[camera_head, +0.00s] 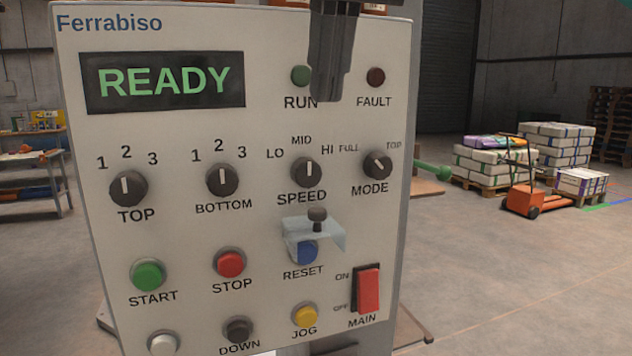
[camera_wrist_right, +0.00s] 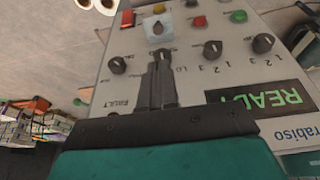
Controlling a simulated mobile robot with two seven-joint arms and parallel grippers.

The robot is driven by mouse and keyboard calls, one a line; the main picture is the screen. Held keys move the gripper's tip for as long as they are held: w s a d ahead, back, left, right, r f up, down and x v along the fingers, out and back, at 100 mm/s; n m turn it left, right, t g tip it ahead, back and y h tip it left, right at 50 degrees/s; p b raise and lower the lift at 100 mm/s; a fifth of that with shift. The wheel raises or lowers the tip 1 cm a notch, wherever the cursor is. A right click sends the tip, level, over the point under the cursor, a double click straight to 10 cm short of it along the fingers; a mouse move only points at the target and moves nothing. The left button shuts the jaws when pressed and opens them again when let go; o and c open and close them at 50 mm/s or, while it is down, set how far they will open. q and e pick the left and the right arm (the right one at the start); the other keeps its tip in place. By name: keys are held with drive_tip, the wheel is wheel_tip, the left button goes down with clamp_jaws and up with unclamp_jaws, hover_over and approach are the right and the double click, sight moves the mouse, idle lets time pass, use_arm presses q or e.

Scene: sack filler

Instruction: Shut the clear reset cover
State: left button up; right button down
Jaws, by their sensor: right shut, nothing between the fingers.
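The clear reset cover (camera_head: 331,234) sticks out from the panel over the blue reset button (camera_head: 304,254), with a dark knob (camera_head: 317,215) on it. The cover looks raised, and the lower part of the button shows below it. In the right wrist view, the panel appears upside down and the cover (camera_wrist_right: 158,30) is near the top. My right gripper (camera_head: 327,97) is shut and empty in front of the panel's upper part, between the run and fault lamps and well above the cover. It also shows in the right wrist view (camera_wrist_right: 161,58), apart from the cover. My left gripper is not in view.
The speed knob (camera_head: 307,172) and mode knob (camera_head: 377,165) protrude between my right gripper and the cover's height. The red main switch (camera_head: 368,289) is at the lower right and the yellow jog button (camera_head: 305,316) below. Pallets and an orange pallet truck (camera_head: 524,200) stand far behind.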

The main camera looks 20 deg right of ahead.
drive_tip(key=b, duration=0.1)
approach(316, 208)
drive_tip(key=x, duration=0.5)
drive_tip(key=shift+w+f, duration=0.15)
drive_tip(key=shift+f, duration=0.55)
drive_tip(key=shift+b, duration=0.3)
